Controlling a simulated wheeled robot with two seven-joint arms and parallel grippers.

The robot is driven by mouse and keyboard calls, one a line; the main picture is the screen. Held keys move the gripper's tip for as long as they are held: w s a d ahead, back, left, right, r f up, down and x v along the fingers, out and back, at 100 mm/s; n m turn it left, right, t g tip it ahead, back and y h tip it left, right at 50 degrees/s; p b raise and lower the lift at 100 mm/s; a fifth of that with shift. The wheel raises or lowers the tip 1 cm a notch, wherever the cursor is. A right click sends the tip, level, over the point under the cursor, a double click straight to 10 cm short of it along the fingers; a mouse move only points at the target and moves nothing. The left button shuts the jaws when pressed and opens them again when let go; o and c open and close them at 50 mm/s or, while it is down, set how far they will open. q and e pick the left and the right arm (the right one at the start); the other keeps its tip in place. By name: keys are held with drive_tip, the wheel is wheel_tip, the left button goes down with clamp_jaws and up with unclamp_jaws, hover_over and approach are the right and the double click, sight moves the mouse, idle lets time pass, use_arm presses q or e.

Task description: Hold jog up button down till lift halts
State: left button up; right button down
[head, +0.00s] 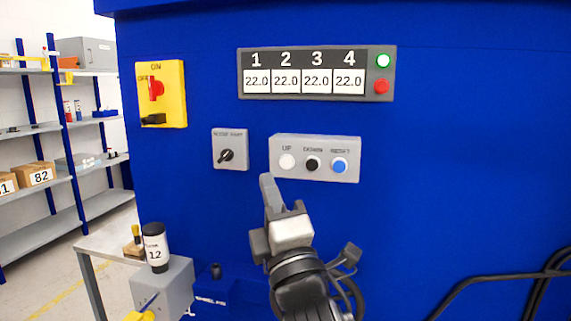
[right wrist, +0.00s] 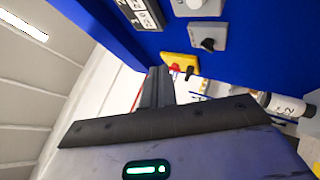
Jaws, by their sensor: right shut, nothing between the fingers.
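The jog box (head: 315,158) on the blue machine panel carries a white UP button (head: 287,161), a black DOWN button (head: 312,164) and a blue RESET button (head: 339,166). My right gripper (head: 267,182) is shut and empty, its fingertips just below and left of the UP button. I cannot tell whether they touch the box. In the right wrist view, the shut fingers (right wrist: 157,85) point toward the panel, and a white button (right wrist: 193,4) shows at the top edge. My left gripper is not in view.
A display (head: 316,73) reads 22.0 under numbers 1 to 4, with a green lamp (head: 383,61) and a red one (head: 381,87). A yellow switch (head: 161,94) and a grey selector (head: 230,149) are to the left. A labelled bottle (head: 155,247) stands lower left. Black cables (head: 500,281) run lower right.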

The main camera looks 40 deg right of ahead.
sight(286, 163)
drive_tip(key=shift+w+d+p, duration=0.15)
drive_tip(key=shift+w+d, duration=1.3)
drive_tip(key=shift+d, duration=0.25)
drive_tip(key=shift+w+d+p, duration=0.15)
drive_tip(key=shift+w+d, duration=1.3)
drive_tip(key=shift+d, duration=0.2)
drive_tip(key=shift+w+d, duration=0.25)
drive_tip(key=shift+d, duration=0.05)
drive_tip(key=shift+w+d, duration=0.3)
idle(2.1)
drive_tip(key=shift+s+f, duration=0.1)
idle(0.9)
drive_tip(key=shift+s+a, duration=0.45)
drive_tip(key=shift+a, duration=0.2)
